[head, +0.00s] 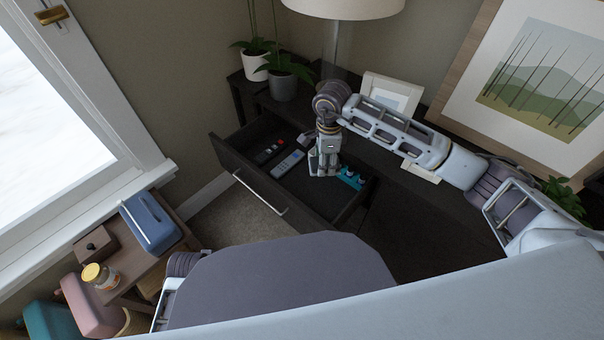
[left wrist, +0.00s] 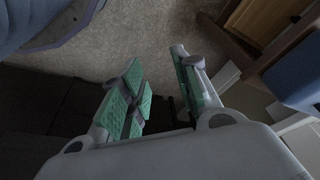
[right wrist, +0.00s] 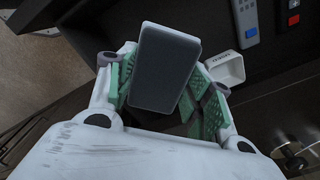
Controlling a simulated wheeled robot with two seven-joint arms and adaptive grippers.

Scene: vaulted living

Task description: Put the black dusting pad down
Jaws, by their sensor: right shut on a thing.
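The black dusting pad (right wrist: 165,68), a dark rectangular slab with a pale edge, sits between the green-padded fingers of my right gripper (right wrist: 168,98) in the right wrist view. In the head view my right gripper (head: 324,172) points down into the open dark drawer (head: 228,158), near its right part. The pad is mostly hidden there, and I cannot tell whether it touches the drawer floor. My left gripper (left wrist: 165,95) is open and empty in the left wrist view, above the carpet; its fingers do not show in the head view.
The drawer holds a grey remote (head: 288,163), a dark item with red buttons (head: 270,150), blue items (head: 350,178) and a small white box (right wrist: 226,67). A lamp, potted plants (head: 290,82) and frames stand on the cabinet. A side table at left holds a blue case (head: 150,222) and jar (head: 100,276).

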